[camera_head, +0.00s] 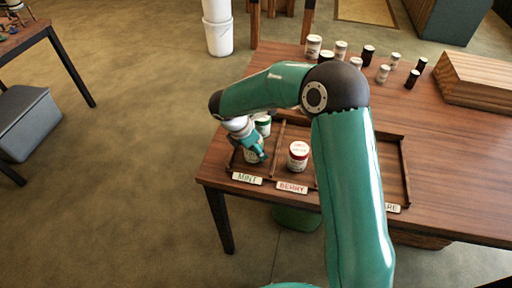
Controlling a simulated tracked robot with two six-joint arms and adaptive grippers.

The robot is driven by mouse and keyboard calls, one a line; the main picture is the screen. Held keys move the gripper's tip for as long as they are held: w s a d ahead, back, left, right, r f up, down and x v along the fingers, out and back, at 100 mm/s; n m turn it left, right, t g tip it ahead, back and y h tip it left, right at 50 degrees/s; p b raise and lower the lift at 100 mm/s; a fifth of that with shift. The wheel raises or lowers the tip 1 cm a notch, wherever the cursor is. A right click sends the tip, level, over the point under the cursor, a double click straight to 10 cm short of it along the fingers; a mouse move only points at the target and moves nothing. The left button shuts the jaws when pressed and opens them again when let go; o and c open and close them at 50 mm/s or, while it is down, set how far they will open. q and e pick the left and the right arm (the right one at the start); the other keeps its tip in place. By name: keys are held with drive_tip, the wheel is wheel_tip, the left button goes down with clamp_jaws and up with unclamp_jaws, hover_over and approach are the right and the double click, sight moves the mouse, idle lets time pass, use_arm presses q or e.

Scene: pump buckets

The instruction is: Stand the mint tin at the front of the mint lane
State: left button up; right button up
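A pale tin (249,157) stands or is held at the front of the mint lane, just behind the MINT label (247,179). It is mostly covered by my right gripper (258,152), whose teal fingers are at the tin and point down toward the front. Whether they are closed on it is hidden. Another tin with a green lid (263,125) stands farther back in the same lane, partly behind the gripper. My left gripper is out of view.
A red-lidded tin (298,157) stands in the berry lane behind the BERRY label (292,188). My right arm hides much of the wooden rack (406,180) to its right. Several small jars (313,47) stand at the table's back, left of a wooden block (477,82).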

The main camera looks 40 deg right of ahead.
drive_tip(key=o, duration=1.3)
drive_tip(key=shift+c, duration=0.2)
drive_tip(key=shift+r, duration=0.1)
drive_tip(key=v, duration=1.2)
drive_tip(key=shift+s, duration=0.1)
